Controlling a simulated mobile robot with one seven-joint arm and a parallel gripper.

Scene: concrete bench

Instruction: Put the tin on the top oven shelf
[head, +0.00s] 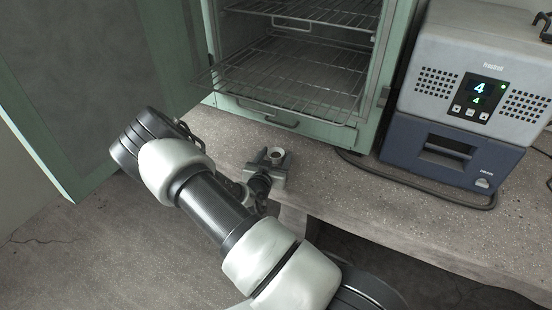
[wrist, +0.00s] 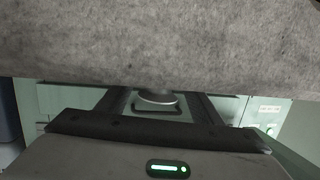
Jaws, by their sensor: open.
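A small grey round thing, apparently the tin (head: 277,154), is at my gripper (head: 268,168) near the bench's front edge in the head view. In the wrist view, a pale rounded piece of it (wrist: 157,97) shows between the two dark fingers of my gripper (wrist: 158,93). The fingers are apart. I cannot tell whether they touch the tin. The green oven (head: 229,107) stands open behind. Its top shelf (head: 320,12) is an empty wire rack, partly cut off by the picture's upper edge.
A lower wire rack (head: 290,78) sticks out of the oven above a handle (head: 268,120). The open oven door (head: 95,85) stands at the left. A grey and blue machine (head: 462,95) with a cable is at the right. The bench (head: 400,212) is clear at front right.

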